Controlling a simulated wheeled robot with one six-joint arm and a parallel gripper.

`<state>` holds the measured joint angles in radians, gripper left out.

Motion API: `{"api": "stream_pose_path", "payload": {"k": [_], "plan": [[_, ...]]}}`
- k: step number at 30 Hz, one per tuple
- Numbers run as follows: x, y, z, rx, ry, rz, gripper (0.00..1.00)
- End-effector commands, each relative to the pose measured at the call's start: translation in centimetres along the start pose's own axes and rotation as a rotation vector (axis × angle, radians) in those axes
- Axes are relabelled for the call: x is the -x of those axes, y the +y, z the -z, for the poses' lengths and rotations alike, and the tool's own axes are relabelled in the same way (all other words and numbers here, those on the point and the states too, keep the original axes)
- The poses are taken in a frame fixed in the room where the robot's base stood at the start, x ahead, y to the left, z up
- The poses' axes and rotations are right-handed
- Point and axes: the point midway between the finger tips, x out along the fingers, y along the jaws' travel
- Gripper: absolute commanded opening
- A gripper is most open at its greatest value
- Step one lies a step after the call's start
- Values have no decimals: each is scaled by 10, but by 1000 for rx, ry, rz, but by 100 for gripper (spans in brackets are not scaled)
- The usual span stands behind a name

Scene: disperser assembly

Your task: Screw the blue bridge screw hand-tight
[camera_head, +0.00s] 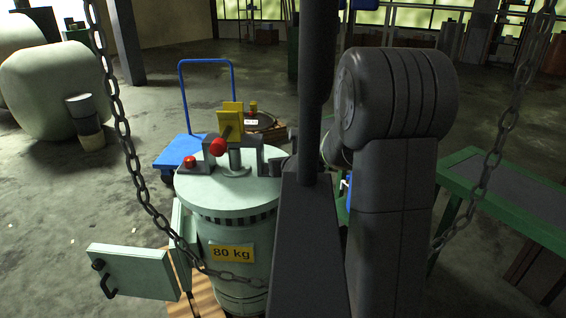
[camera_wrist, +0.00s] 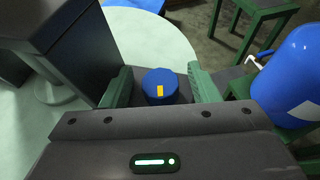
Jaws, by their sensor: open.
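My gripper (camera_wrist: 162,82) is open, with one green finger on each side of the screw head and visible gaps between. The disperser (camera_head: 238,225), a pale green drum with an 80 kg label, stands left of my arm in the head view. On its lid is a grey bridge (camera_head: 272,158) with a yellow block (camera_head: 230,122) and a red knob (camera_head: 217,147). In the head view my arm hides the screw and most of my gripper.
A chain hangs on each side in the head view. A small door (camera_head: 135,272) stands open at the drum's left. A blue trolley (camera_head: 185,152) is behind. A green-framed table (camera_head: 500,190) is at the right. In the wrist view a blue container (camera_wrist: 290,80) is close at the right.

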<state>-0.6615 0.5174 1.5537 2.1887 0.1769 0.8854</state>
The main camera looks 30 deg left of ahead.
Motion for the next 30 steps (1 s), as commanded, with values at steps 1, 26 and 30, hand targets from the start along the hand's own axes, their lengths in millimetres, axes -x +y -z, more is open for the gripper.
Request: {"api": "stream_pose_path", "payload": {"k": [1,26,30], "plan": [[4,0,-1,0,-1,0,55],[133,0,-1,0,0,1,55],[136,0,0,0,0,0,55]]}}
